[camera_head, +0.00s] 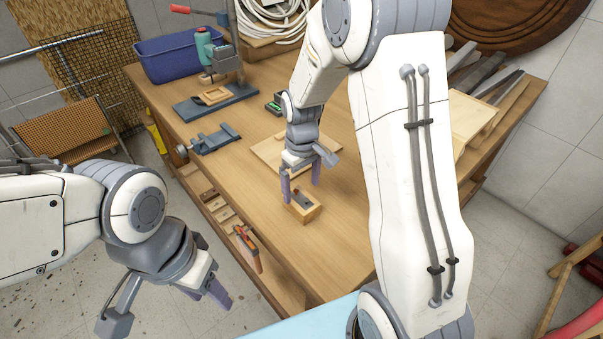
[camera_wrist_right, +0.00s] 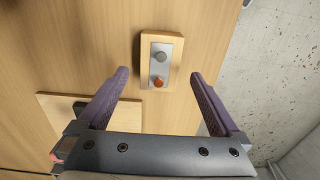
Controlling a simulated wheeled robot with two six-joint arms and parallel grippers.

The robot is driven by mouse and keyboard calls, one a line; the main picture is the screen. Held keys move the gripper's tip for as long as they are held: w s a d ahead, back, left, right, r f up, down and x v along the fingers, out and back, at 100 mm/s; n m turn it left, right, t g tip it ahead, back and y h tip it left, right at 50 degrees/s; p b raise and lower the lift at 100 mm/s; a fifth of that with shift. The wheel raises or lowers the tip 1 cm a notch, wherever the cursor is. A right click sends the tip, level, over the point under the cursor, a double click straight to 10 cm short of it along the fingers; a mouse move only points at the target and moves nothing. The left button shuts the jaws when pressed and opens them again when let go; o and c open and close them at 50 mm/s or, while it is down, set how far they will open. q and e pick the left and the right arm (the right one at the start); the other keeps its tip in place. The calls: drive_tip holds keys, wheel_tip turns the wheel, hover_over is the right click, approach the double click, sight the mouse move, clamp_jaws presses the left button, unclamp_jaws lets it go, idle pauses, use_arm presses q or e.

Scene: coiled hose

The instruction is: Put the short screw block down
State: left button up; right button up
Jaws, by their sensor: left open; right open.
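The short screw block (camera_head: 303,209) is a small wooden block with a grey metal plate on top. It sits on the workbench near its front edge. In the right wrist view the block (camera_wrist_right: 147,88) shows one grey and one orange-red screw head on its plate. My right gripper (camera_head: 300,180) is open above the block. In the wrist view its two purple fingers stand on either side of the block with visible gaps. My left gripper (camera_head: 208,289) is open and empty, off the front of the bench at lower left.
A flat wooden board (camera_head: 268,151) lies on the bench behind the block. A blue vise (camera_head: 215,140), a drill press (camera_head: 212,97) and a blue bin (camera_head: 168,58) stand at the left and back. Bare bench top (camera_head: 330,245) lies around the block's front.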

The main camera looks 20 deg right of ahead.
sight(301, 200)
wheel_tip(301, 200, up, 5)
drive_tip(key=s+a+r+n, duration=0.2)
drive_tip(key=s+a+r, duration=0.3)
drive_tip(key=s+a, duration=0.6)
drive_tip(key=s+a+n+y, duration=0.1)
drive_tip(key=s+a, duration=0.2)
drive_tip(key=s, duration=0.9)
drive_tip(key=shift+s+f, duration=0.2)
drive_tip(key=shift+s, duration=0.15)
